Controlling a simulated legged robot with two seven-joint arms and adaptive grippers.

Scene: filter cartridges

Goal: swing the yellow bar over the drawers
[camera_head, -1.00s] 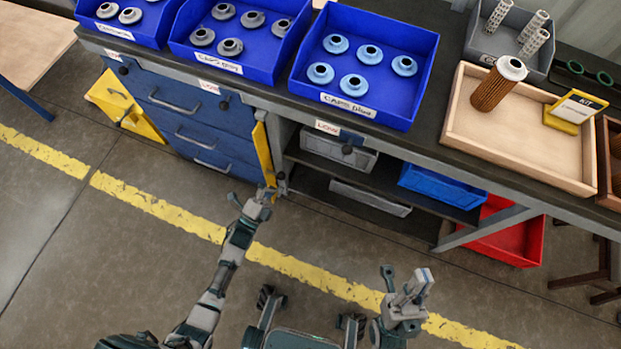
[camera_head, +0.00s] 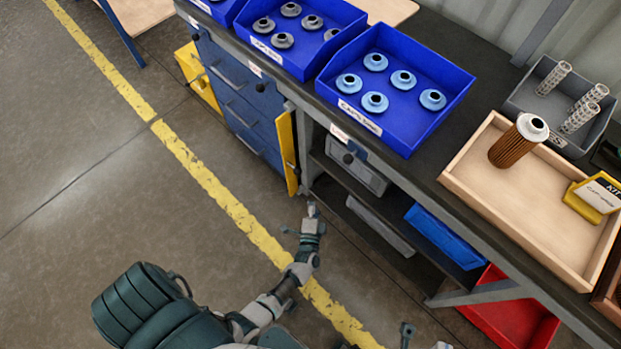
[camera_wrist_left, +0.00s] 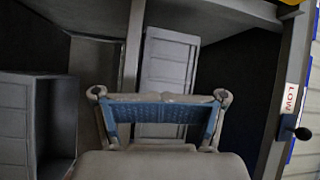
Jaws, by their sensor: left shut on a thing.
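The yellow bar (camera_head: 287,152) stands upright along the right edge of the blue drawers (camera_head: 240,108). Its face is swung out beside the drawer fronts, not across them. A second yellow panel (camera_head: 196,78) stands out at the drawers' left side. My left gripper (camera_head: 311,208) is just right of and below the yellow bar's lower end, with a small gap showing. In the left wrist view its fingers (camera_wrist_left: 160,110) are shut; what they hold cannot be made out. Only the tips of my right gripper (camera_head: 425,340) show at the bottom edge.
Open shelves with grey bins (camera_head: 358,172) and a blue bin (camera_head: 445,237) lie right of the drawers. A red bin (camera_head: 515,318) sits lower right. Blue trays (camera_head: 395,90) and a wooden tray (camera_head: 475,185) stand on the bench. The floor before the drawers is clear.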

